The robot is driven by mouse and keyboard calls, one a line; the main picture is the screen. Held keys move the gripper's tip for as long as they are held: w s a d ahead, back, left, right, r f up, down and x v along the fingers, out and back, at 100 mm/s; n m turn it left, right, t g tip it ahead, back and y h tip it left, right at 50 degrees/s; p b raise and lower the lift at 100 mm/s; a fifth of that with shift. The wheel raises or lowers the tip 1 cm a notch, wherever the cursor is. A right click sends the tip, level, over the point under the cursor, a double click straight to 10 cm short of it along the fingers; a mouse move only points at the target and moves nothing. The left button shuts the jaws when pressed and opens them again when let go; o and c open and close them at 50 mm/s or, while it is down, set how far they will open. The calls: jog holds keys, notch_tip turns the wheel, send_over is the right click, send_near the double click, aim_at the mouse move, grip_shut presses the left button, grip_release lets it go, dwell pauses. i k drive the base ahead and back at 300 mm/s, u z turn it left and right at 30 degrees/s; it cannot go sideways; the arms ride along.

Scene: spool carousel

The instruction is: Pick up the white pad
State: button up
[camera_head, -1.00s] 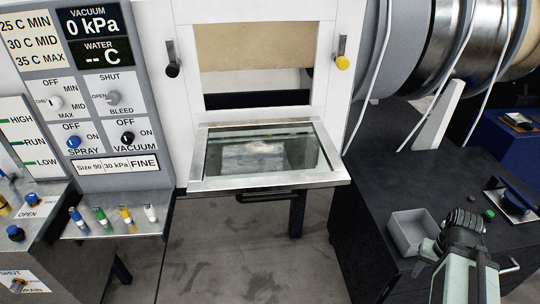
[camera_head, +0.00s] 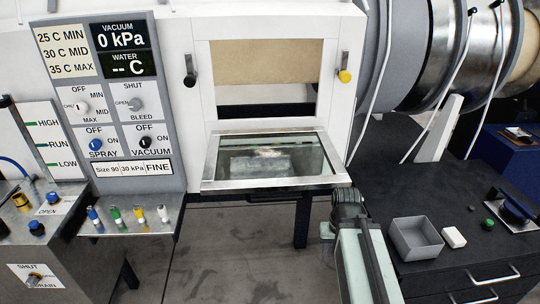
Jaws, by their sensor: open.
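The white pad (camera_head: 454,237) is a small pale block on the dark cabinet top at the right. It lies just right of an open grey tray (camera_head: 416,238), outside it. My gripper (camera_head: 347,203) is at the dark end of my arm, left of the tray and in front of the cabinet's left edge. It is well apart from the pad and holds nothing that I can see. It is open, though its fingertips are hard to make out from behind.
A glass-topped hatch (camera_head: 268,160) juts out just beyond my gripper. The dark cabinet (camera_head: 400,180) also bears a green button (camera_head: 489,223) and a blue-knobbed plate (camera_head: 516,209). Its top is clear behind the tray. Several coloured plugs stand on a shelf (camera_head: 130,222) at left.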

aim_at(453, 237)
jog(key=u, duration=3.25)
jog(key=k, duration=2.6)
jog(key=z, duration=0.65)
